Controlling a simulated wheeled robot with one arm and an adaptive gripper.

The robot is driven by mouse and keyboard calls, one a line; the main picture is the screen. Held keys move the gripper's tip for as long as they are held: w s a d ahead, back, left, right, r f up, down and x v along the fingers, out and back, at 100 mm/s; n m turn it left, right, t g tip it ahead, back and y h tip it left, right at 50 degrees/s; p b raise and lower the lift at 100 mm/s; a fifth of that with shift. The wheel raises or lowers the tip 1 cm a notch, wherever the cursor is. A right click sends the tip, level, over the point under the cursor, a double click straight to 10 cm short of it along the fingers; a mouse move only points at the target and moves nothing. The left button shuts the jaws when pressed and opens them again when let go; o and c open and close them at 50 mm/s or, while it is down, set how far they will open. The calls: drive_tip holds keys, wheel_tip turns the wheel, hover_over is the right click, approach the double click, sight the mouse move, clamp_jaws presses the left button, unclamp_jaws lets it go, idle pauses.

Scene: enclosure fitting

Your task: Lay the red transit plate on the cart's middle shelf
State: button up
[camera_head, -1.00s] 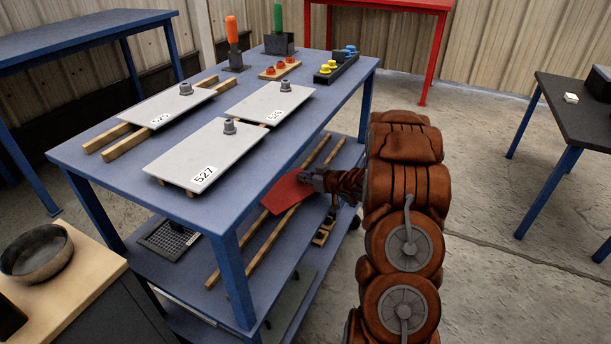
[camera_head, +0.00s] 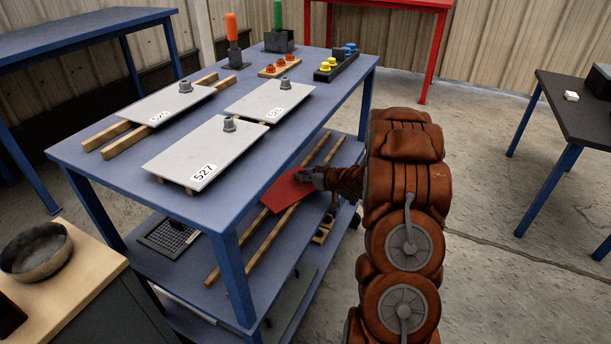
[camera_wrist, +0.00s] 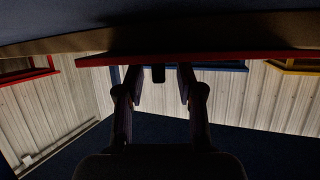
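The red transit plate (camera_head: 286,192) is at the cart's middle shelf (camera_head: 190,272), over two wooden rails (camera_head: 270,236). In the wrist view the plate (camera_wrist: 215,60) shows edge-on, close against a brown rail (camera_wrist: 160,39). A dark knob (camera_wrist: 158,73) on the plate stands between my fingers. My gripper (camera_wrist: 158,80) has its fingers apart, with a visible gap on each side of the knob. In the head view my gripper (camera_head: 308,177) is at the plate's right end. The plate's far part is hidden under the cart's top.
The blue cart top (camera_head: 110,160) carries grey plates, including one marked 527 (camera_head: 205,152), above the middle shelf. A dark mesh tray (camera_head: 170,238) lies at the shelf's left. A cart leg (camera_head: 232,275) stands near the front. Floor to the right (camera_head: 480,200) is free.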

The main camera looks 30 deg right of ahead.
drive_tip(key=p+v, duration=0.2)
drive_tip(key=v, duration=1)
drive_tip(key=shift+r, duration=0.35)
drive_tip(key=shift+w, duration=0.1)
drive_tip(key=s+a+r+m+g+h, duration=0.2)
drive_tip(key=s+a+r+g+h, duration=0.2)
drive_tip(key=s+r+g+h, duration=0.25)
drive_tip(key=s+a+r+g+y, duration=0.1)
drive_tip(key=s+a+g, duration=0.4)
drive_tip(key=s+a, duration=0.8)
drive_tip(key=s+a+r+g+y, duration=0.1)
drive_tip(key=s+a+g+y, duration=0.2)
drive_tip(key=s+a, duration=1)
drive_tip(key=s+g, duration=0.2)
drive_tip(key=s, duration=0.1)
drive_tip(key=shift+s+a+r, duration=0.2)
drive_tip(key=shift+s+r, duration=0.1)
drive_tip(key=shift+s, duration=0.05)
drive_tip(key=shift+r, duration=0.1)
